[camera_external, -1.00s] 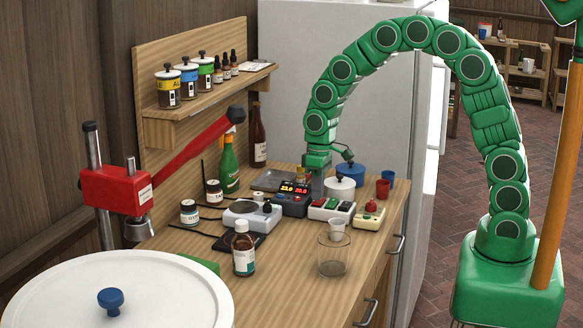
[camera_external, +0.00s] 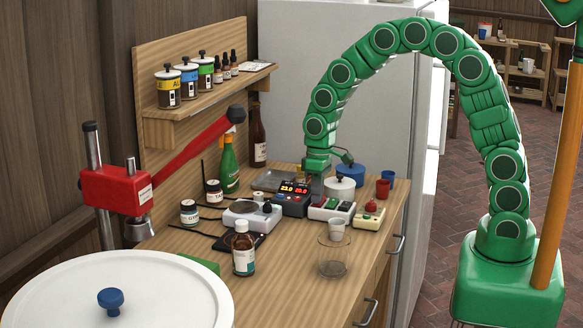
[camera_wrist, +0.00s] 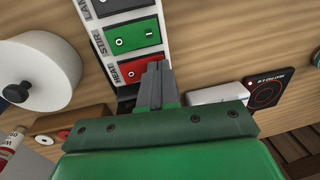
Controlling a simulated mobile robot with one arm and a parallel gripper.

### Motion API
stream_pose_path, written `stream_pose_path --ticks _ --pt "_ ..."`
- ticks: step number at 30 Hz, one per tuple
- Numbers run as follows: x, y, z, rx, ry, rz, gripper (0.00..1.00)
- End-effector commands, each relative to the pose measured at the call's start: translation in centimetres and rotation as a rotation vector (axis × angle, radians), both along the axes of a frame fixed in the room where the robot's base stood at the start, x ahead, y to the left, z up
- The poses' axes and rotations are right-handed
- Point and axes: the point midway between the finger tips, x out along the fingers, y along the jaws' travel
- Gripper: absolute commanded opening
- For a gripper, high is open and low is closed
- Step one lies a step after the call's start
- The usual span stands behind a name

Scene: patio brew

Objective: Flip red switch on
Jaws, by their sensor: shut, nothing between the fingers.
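The switch strip (camera_external: 331,209) is a pale box with rocker switches on the wooden counter. In the wrist view its rows read LAMP, STIR and HEAT. The red switch (camera_wrist: 132,70) is in the HEAT row, beside a green switch (camera_wrist: 135,38) in the STIR row. My gripper (camera_wrist: 156,80) is shut and empty, its fingertips at the edge of the red switch and covering part of it. Contact cannot be told. In the external view my gripper (camera_external: 316,188) points down just behind the strip, and the red switch is too small to read clearly.
A white pot (camera_external: 341,188) and a blue pot (camera_external: 351,174) stand close to my gripper. A glass beaker (camera_external: 333,258) stands in front.

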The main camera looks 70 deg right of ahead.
Motion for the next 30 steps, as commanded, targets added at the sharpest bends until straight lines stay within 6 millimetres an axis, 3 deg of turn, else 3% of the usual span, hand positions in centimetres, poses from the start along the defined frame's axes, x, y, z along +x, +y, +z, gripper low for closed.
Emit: stream_pose_path --ticks 10,23,30 --pt "0.0 -1.2 0.5 0.0 0.0 -0.001 0.0" --pt "0.0 -1.3 0.7 0.0 0.0 0.0 0.0" --pt "0.2 -1.0 3.6 -0.001 -0.008 0.0 0.0"
